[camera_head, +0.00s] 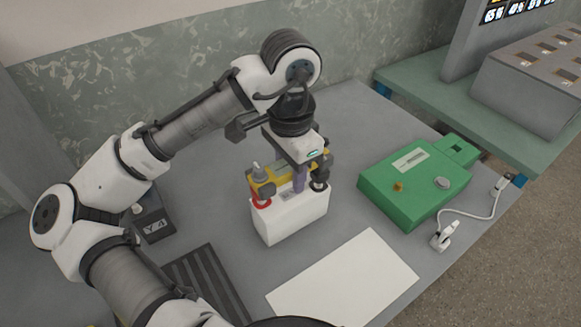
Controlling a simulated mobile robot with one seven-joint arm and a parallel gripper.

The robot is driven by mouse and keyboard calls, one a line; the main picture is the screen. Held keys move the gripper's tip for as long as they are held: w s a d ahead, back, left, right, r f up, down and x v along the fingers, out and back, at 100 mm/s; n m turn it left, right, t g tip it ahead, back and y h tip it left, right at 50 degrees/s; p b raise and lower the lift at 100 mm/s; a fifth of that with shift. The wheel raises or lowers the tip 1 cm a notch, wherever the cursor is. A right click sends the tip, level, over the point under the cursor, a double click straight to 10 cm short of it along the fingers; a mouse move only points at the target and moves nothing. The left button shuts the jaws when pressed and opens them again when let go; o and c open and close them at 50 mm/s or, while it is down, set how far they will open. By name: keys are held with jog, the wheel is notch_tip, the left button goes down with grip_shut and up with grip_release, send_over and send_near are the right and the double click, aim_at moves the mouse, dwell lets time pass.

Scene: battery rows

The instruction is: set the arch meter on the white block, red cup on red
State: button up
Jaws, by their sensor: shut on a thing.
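The white block (292,222) stands upright on the grey table, in the middle of the view. The yellow arch meter (264,183) is over the top of the block. Its red cup (262,204) is at the block's left end and a dark cup (319,186) is at the right end. My gripper (299,178) is above the block, shut on the arch meter near a purple part in its middle. The cups hide the block's terminals, so I cannot tell whether the red cup touches or sits on a red one.
A green case (415,186) with a white cable and plug (443,237) lies to the right. A white sheet (345,283) lies in front. A dark box marked Y4 (153,226) and a dark ribbed mat (203,282) are at left. A grey unit (535,85) stands on another bench.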

jog(key=shift+f+b, duration=0.75)
jog(key=shift+f, duration=0.45)
jog(key=o, duration=1.3)
notch_tip(320, 180, up, 14)
jog(key=shift+f+p, duration=0.1)
jog(key=shift+p, duration=0.4)
jog(key=shift+s, duration=0.1)
